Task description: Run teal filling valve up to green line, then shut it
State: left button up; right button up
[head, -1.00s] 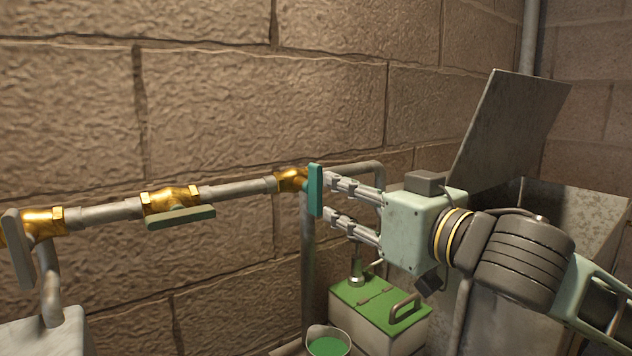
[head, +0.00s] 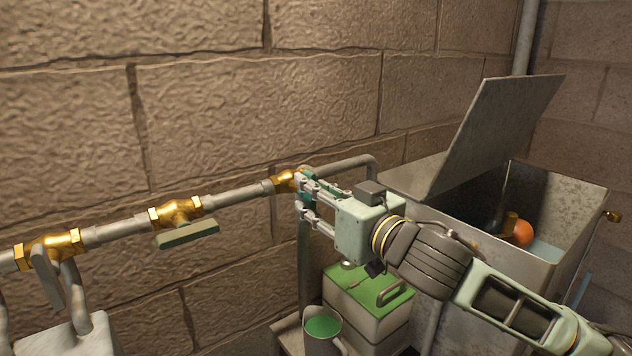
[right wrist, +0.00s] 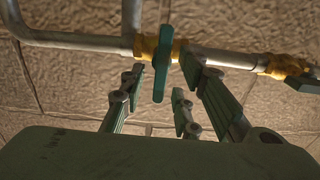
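The teal filling valve sits at the right end of the brass-fitted pipe; its teal lever (right wrist: 160,65) stands crosswise to the pipe in the right wrist view. In the head view the lever is mostly hidden behind my right gripper (head: 302,199), which is right at it. In the right wrist view my right gripper (right wrist: 158,95) has its fingers spread, with the lever between them; I see no clear contact. A pail (head: 336,341) with a green surface inside stands below the valve. I cannot make out a green line. My left gripper is out of view.
Another green-lever valve (head: 187,233) and a grey-lever valve (head: 47,275) lie left along the pipe. A green-topped box (head: 385,320) stands by the pail. An open metal bin (head: 575,205) holding an orange ball (head: 522,232) is at right. The stone wall is close behind the pipe.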

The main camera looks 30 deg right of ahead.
jog(key=shift+w, duration=0.3)
jog(key=shift+s, duration=0.1)
jog(key=shift+c, duration=0.4)
grip_shut()
